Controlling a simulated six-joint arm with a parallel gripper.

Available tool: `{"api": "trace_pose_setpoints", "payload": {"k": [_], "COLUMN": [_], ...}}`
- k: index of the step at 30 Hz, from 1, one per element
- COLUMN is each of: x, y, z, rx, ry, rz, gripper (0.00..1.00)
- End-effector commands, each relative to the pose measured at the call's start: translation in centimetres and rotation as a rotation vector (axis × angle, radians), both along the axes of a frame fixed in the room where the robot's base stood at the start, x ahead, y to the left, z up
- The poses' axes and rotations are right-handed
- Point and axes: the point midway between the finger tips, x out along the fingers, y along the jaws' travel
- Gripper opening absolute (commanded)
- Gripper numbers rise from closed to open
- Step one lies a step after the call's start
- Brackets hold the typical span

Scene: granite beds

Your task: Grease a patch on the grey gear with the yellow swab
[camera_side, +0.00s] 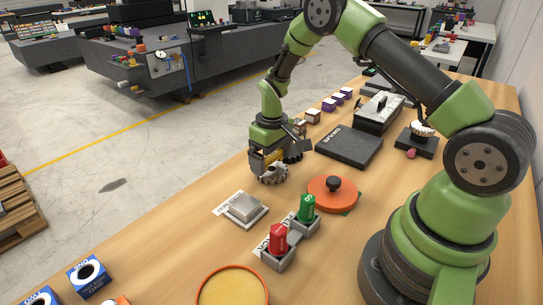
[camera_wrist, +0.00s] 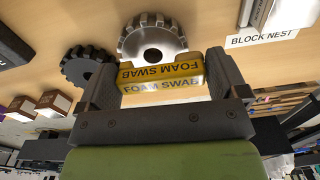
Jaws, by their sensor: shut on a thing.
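My gripper (camera_wrist: 166,78) is shut on the yellow swab (camera_wrist: 161,72), a block lettered "FOAM SWAB", held between its two fingers. In the side view, my gripper (camera_side: 264,158) is low over the table and the swab shows as a yellow patch (camera_side: 256,164). The grey gear (camera_wrist: 153,37), toothed with a centre hole, lies just beyond the swab, which covers its near edge in the wrist view. The gear (camera_side: 272,176) is right below my gripper in the side view. I cannot tell whether swab and gear touch. No grease patch is discernible.
A black gear (camera_wrist: 88,69) lies beside the grey one. A metal block on a nest (camera_side: 245,208), an orange lid with a black knob (camera_side: 333,192), red (camera_side: 278,240) and green (camera_side: 306,208) pieces in holders, and a dark plate (camera_side: 348,146) stand nearby.

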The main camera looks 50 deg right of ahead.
Motion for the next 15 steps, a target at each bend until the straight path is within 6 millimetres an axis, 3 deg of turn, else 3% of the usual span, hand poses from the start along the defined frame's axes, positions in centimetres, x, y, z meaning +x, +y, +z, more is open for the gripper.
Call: {"api": "trace_pose_setpoints", "payload": {"k": [15], "x": [0.0], "y": [0.0], "z": [-1.3], "rx": [0.0], "ry": [0.0], "rz": [-0.001], "gripper": [0.64]}}
